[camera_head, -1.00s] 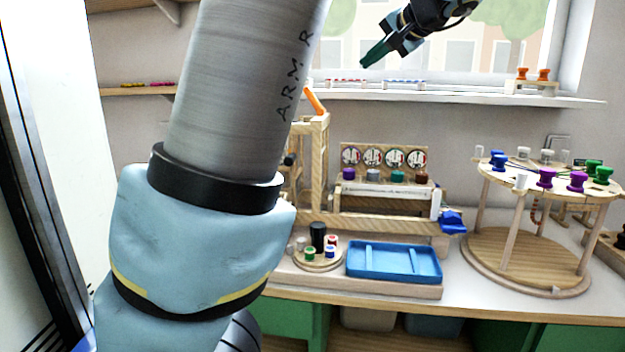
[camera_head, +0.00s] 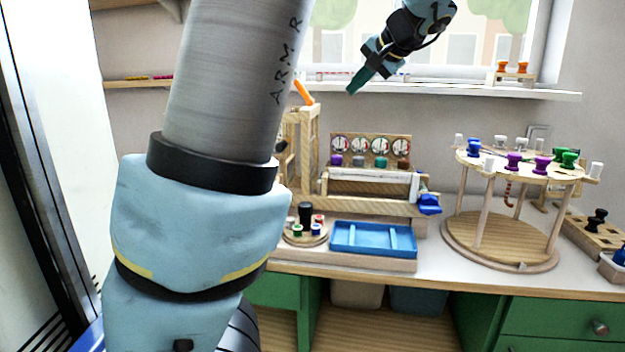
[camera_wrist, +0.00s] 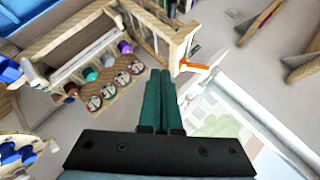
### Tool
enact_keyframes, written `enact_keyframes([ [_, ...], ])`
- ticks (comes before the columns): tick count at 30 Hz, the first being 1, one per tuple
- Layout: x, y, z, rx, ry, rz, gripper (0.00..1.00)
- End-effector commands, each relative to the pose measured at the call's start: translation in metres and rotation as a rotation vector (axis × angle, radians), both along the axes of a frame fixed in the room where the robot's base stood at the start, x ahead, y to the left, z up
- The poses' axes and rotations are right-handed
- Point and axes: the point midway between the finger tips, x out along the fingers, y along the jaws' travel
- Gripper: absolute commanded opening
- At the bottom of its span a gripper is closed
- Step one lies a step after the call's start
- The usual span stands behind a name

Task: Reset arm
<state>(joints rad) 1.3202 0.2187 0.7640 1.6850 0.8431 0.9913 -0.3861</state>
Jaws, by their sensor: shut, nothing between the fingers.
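My gripper (camera_head: 353,91) hangs in the air in front of the window, above and behind the bead boards in the head view. Its green fingers lie together, shut and empty. In the wrist view the fingers (camera_wrist: 162,82) point toward the wooden frame with the orange lever (camera_wrist: 194,67). The fingers touch nothing that I can see. My large grey and light blue arm links cover the left middle of the head view and hide part of the bench.
A wooden rack with coloured knobs (camera_head: 372,138), a blue tray (camera_head: 345,251) and a round peg stand (camera_head: 497,250) are on the bench. The window sill (camera_head: 450,91) holds small orange pieces (camera_head: 512,67). A shelf (camera_head: 135,84) is at left.

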Motion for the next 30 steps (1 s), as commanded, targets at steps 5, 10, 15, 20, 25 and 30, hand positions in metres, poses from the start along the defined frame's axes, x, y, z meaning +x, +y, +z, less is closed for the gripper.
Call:
enact_keyframes([
  [5,-0.005,0.028,-0.047,-0.048,0.109,0.021,0.0],
  [10,-0.022,0.062,-0.106,-0.132,0.245,0.053,0.0],
  [15,-0.061,0.1,-0.175,-0.274,0.395,0.111,0.0],
  [20,-0.107,0.126,-0.226,-0.416,0.493,0.179,0.0],
  [25,-0.158,0.147,-0.266,-0.56,0.55,0.27,0.0],
  [30,-0.197,0.159,-0.29,-0.66,0.565,0.352,0.0],
])
